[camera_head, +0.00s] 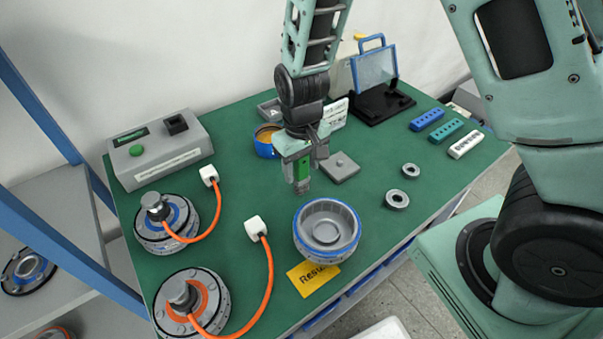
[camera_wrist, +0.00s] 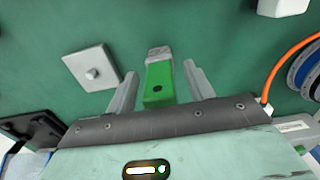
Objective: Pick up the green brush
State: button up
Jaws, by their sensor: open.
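The green brush (camera_wrist: 159,82) has a green handle and a grey bristle end. In the wrist view it lies between the two fingers of my gripper (camera_wrist: 161,86), with a gap on each side. The fingers are open and do not appear to touch it. In the head view the green brush (camera_head: 303,172) shows at the fingertips of my gripper (camera_head: 298,160), over the middle of the green table. My gripper partly hides it there. I cannot tell how close the fingers are to the table surface.
A grey square plate with a knob (camera_head: 341,167) lies close beside the gripper. A round grey and blue housing (camera_head: 327,229) stands in front. A blue cup (camera_head: 265,149) is behind. Two motors (camera_head: 167,224) with orange cables are at left. Small rings (camera_head: 397,199) lie at right.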

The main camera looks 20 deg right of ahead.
jog(key=c, duration=1)
jog(key=shift+o, duration=0.2)
jog(key=shift+r, duration=0.1)
